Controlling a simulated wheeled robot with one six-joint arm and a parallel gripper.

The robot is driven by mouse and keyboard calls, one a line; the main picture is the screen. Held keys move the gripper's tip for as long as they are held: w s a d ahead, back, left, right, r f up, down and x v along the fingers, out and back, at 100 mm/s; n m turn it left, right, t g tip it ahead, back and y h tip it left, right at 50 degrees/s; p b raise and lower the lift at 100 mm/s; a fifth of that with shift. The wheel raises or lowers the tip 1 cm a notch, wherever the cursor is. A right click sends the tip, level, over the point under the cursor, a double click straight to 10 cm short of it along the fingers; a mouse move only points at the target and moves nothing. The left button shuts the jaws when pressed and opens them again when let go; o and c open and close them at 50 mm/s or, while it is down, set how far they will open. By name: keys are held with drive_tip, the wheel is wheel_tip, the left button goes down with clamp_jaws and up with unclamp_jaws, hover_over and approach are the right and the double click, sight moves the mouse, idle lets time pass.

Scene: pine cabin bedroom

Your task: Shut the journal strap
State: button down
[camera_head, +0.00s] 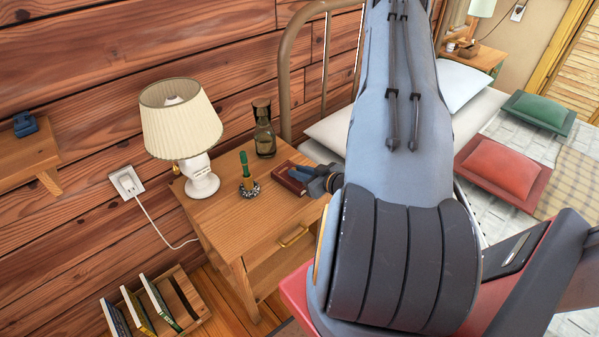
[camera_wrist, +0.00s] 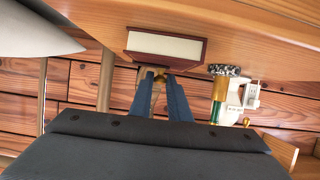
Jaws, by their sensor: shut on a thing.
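The dark red journal (camera_head: 288,180) lies closed on the wooden nightstand (camera_head: 250,225). In the wrist view the journal (camera_wrist: 167,47) shows its cream page edge between dark red covers. My gripper (camera_head: 306,175) is beside the journal's right side in the head view. In the wrist view its two blue fingers (camera_wrist: 160,80) close in at the journal's edge on a small tan-brown piece, seemingly the journal strap (camera_wrist: 157,71). Most of the strap is hidden, and I cannot tell how it is fastened.
A cream-shaded lamp (camera_head: 181,122), a glass bottle (camera_head: 264,135) and a green-handled item (camera_head: 246,175) stand on the nightstand, left of or behind the journal. A bed with a white pillow (camera_head: 328,131) is to the right. A book rack (camera_head: 183,312) stands on the floor.

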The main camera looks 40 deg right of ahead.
drive_tip(key=c, duration=1.7)
unclamp_jaws()
drive_tip(key=shift+c, duration=0.2)
drive_tip(key=shift+s, duration=0.1)
drive_tip(key=shift+b+v, duration=0.5)
drive_tip(key=shift+v, duration=3.3)
